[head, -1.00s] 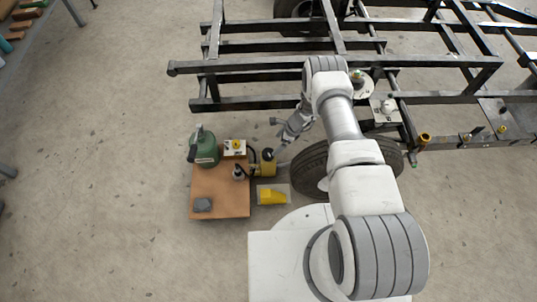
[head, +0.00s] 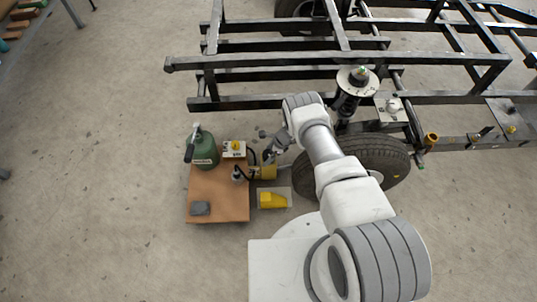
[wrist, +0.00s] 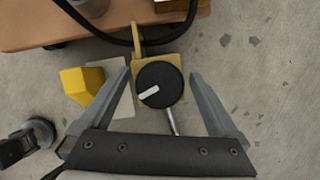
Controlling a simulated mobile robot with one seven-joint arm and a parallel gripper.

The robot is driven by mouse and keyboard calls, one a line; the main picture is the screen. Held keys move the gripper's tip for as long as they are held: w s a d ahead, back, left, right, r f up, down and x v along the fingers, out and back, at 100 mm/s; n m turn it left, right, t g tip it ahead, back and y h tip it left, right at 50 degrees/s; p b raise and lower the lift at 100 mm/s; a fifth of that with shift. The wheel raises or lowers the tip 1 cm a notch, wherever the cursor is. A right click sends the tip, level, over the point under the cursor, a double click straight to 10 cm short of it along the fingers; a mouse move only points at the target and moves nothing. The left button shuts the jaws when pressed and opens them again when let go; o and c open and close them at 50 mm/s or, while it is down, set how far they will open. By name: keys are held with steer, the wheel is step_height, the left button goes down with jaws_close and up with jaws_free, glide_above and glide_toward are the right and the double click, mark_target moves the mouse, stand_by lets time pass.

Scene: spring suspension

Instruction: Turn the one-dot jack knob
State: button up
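A round black knob (wrist: 160,84) with a white pointer bar sits on a yellow jack block (wrist: 183,118) in the wrist view. The pointer slants toward the lower left. I can make out no dot marks on it. The yellow block also shows in the head view (head: 266,173), beside the brown board, with the knob mostly hidden there. My gripper (wrist: 158,76) is open, with one finger on each side of the knob and visible gaps to both. In the head view my gripper (head: 270,150) is just above the block. Its height over the knob is hard to tell.
A brown board (head: 222,208) carries a green bottle-like unit (head: 203,150) and a box with a yellow knob (head: 235,147). A black hose (wrist: 100,32) runs near the block. A yellow wedge (head: 270,200), a tyre (head: 375,165) and a black frame (head: 235,103) are close by.

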steer(key=c, duration=1.3)
steer(key=m+t, duration=0.1)
steer(key=m, duration=0.2)
steer(key=shift+r+m+t+h+p, duration=0.15)
steer(key=shift+m+t+h+p, duration=0.2)
steer(key=shift+m+p, duration=0.4)
steer(key=shift+r+m+t+h+p, duration=0.1)
steer(key=shift+m+t+h+p, duration=0.15)
steer(key=shift+m+p, duration=1)
steer(key=shift+m+t+h+p, duration=0.3)
steer(key=shift+m+p, duration=0.6)
steer(key=shift+p, duration=0.25)
steer(key=shift+f, duration=0.25)
